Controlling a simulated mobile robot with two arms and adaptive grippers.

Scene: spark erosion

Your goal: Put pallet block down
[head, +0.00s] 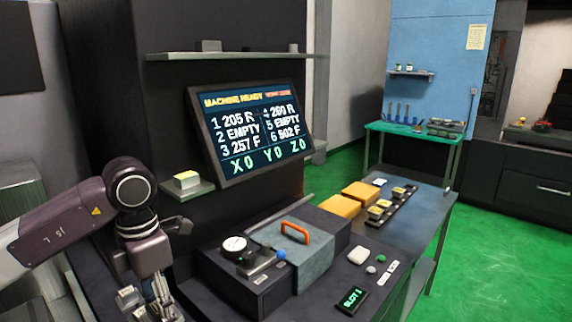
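My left gripper (146,298) points down at the bottom left, beside the dark bench. Its fingertips are cut off by the lower edge, so I cannot see whether it holds anything. My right gripper is out of view. A small pale block with a yellow top (187,178) sits on a small grey ledge (188,192) left of the screen. Several similar small blocks (376,211) stand in a dark rack on the bench at the right. I cannot tell which one is the pallet block.
A screen (252,130) lists numbered slots. A green-topped table (413,131) stands behind. The green floor at right is clear.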

